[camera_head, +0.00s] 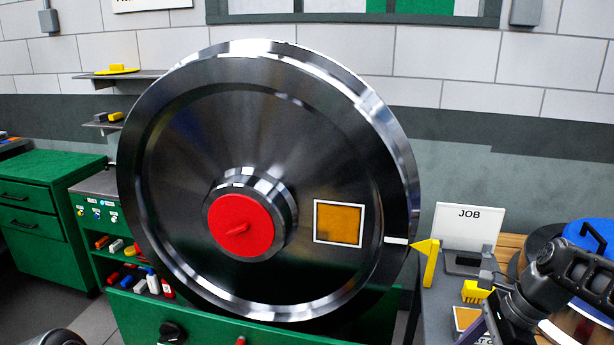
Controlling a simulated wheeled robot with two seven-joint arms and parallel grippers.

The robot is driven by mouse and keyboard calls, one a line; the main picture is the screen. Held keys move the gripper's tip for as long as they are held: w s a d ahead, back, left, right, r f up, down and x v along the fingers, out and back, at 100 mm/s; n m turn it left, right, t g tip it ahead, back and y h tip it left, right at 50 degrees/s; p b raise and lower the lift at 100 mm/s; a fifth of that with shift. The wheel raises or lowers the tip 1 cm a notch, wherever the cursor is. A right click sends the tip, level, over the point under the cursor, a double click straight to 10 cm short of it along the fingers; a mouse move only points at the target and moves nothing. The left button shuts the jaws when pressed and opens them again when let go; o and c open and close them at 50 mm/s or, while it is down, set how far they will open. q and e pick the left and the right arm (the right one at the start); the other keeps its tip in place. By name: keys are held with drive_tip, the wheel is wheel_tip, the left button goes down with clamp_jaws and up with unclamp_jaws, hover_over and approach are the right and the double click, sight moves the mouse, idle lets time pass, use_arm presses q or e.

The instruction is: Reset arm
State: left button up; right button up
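A large dark steel rail wheel (185,150) stands upright in the middle of the head view. It has a red hub cap (232,225), an orange square with a white border (339,222) and a white mark (396,241) at its right rim. A yellow pointer (428,258) points at the rim close to that mark. My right arm (548,275) comes in at the lower right, over the bench and apart from the wheel. Its fingers are not clear, so I cannot tell whether the gripper is open. My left gripper does not show; only a dark rounded piece shows at the bottom left edge.
The wheel rests over a green stand (200,325) with dark and red knobs. A white JOB card (468,228) stands on the right bench, beside a yellow part (476,292) and a blue-topped container (590,236). Green drawers (40,215) and a tool cart (97,216) are at left.

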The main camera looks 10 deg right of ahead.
drive_tip(key=w+a+f+n, duration=0.1)
drive_tip(key=a+f+n, duration=0.4)
drive_tip(key=f, duration=0.6)
drive_tip(key=w+a+f+n, duration=0.1)
drive_tip(key=a+f+n, duration=0.2)
drive_tip(key=a+f, duration=0.6)
drive_tip(key=s+a+f+n+g, duration=0.1)
drive_tip(key=s+a+f+n, duration=1)
drive_tip(key=s+f, duration=0.4)
wheel_tip(320, 180, down, 2)
drive_tip(key=shift+s+a+f, duration=0.25)
drive_tip(key=shift+s+a, duration=0.15)
drive_tip(key=shift+a, duration=0.3)
drive_tip(key=shift+d, duration=0.1)
